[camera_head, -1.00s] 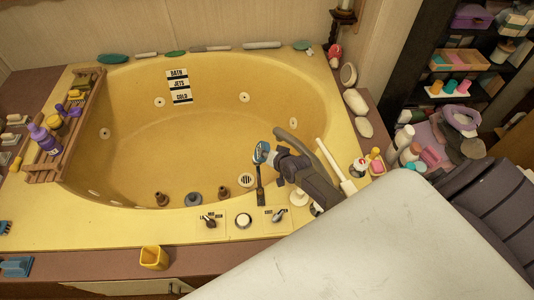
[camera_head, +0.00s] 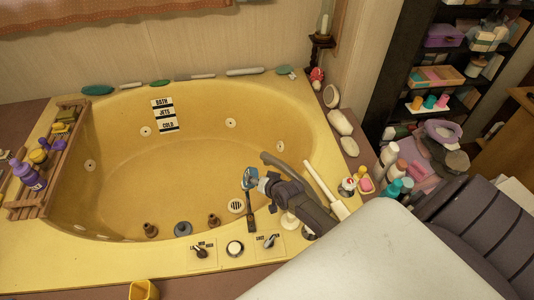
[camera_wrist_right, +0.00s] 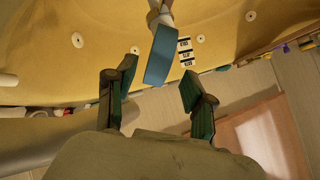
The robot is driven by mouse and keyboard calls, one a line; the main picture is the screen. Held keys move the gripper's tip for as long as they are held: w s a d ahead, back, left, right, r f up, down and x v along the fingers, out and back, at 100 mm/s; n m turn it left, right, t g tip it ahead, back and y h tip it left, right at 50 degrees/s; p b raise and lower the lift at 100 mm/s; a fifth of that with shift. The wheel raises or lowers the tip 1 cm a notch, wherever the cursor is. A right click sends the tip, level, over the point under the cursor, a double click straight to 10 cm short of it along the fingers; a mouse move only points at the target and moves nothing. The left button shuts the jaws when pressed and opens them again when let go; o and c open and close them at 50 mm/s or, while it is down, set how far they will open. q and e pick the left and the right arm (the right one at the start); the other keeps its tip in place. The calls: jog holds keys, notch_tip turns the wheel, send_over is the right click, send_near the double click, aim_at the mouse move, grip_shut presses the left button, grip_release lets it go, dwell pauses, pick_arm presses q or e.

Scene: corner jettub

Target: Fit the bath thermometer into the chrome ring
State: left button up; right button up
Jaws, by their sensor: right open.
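A blue block-ended piece, probably the bath thermometer (camera_head: 249,177), shows over the near right part of the yellow tub. In the head view a dark stem runs from it towards the near rim. In the right wrist view the blue block (camera_wrist_right: 161,54) lies ahead of my fingertips, with a pale collar (camera_wrist_right: 159,18) at its upper end. I cannot tell whether that collar is the chrome ring; no other ring is clear. My right gripper (camera_head: 261,184), also in its wrist view (camera_wrist_right: 155,84), is open, with nothing between its pads. My left gripper is out of view.
The yellow tub (camera_head: 110,205) has knobs (camera_head: 235,248) on its near rim. A white stick (camera_head: 325,189) and small bottles (camera_head: 389,155) are right of my arm. A wooden caddy (camera_head: 62,160) spans the left rim. The tub's middle is free.

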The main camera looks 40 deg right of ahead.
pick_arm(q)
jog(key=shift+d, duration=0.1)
pick_arm(e)
jog(key=v, duration=1)
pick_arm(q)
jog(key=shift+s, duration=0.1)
pick_arm(e)
jog(key=shift+s, duration=0.2)
